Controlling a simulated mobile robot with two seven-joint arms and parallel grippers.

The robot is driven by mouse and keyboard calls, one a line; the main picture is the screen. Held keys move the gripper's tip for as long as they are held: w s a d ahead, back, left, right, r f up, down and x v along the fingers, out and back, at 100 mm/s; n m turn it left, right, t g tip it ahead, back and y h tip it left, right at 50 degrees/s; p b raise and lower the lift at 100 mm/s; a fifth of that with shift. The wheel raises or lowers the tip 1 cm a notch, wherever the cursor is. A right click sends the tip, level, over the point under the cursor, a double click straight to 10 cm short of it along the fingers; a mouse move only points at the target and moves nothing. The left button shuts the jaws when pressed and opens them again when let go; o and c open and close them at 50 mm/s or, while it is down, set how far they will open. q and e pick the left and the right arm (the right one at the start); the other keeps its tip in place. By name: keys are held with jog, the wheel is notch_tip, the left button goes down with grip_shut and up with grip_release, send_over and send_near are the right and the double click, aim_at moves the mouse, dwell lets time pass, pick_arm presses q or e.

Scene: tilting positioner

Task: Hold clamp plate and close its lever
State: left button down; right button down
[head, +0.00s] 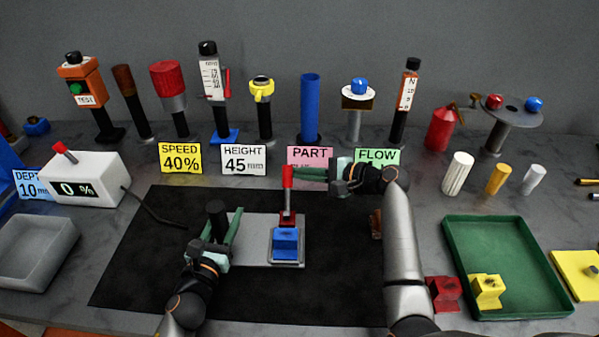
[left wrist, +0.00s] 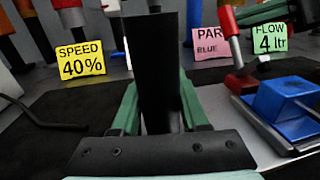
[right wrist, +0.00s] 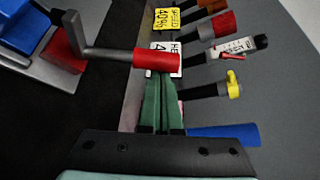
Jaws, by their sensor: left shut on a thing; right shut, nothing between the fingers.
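The clamp plate (head: 252,240) is a light grey plate lying on the black mat. A black post (head: 216,215) stands at its left end, and my left gripper (head: 222,240) is shut on this post; the left wrist view shows the post (left wrist: 157,70) between the green fingers. On the plate's right part sit a blue block (head: 286,243) and a red clamp base. The lever (head: 288,195) stands upright with a red grip, which also shows in the right wrist view (right wrist: 157,59). My right gripper (head: 300,174) is shut and empty, its fingertips right beside the red grip; I cannot tell if they touch.
A row of posts with gauges and knobs stands behind the label cards (head: 245,160). A white readout box (head: 85,180) and grey tray (head: 38,250) are at left. A green tray (head: 500,240) and a red block (head: 444,293) are at right. The black mat (head: 150,235) is mostly clear.

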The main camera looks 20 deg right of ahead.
jog(key=shift+s+a, duration=0.1)
jog(key=s+a+r+n+t+y, duration=0.1)
jog(key=s+a+r+n+t, duration=0.1)
jog(key=s+n, duration=0.2)
jog(key=shift+s+r+n+t, duration=0.3)
jog(key=shift+s+t, duration=0.1)
jog(key=shift+s, duration=0.7)
dwell(0.3)
jog(key=s+d, duration=0.4)
jog(key=d, duration=0.4)
jog(key=shift+d, duration=0.25)
jog(key=shift+s+f, duration=0.1)
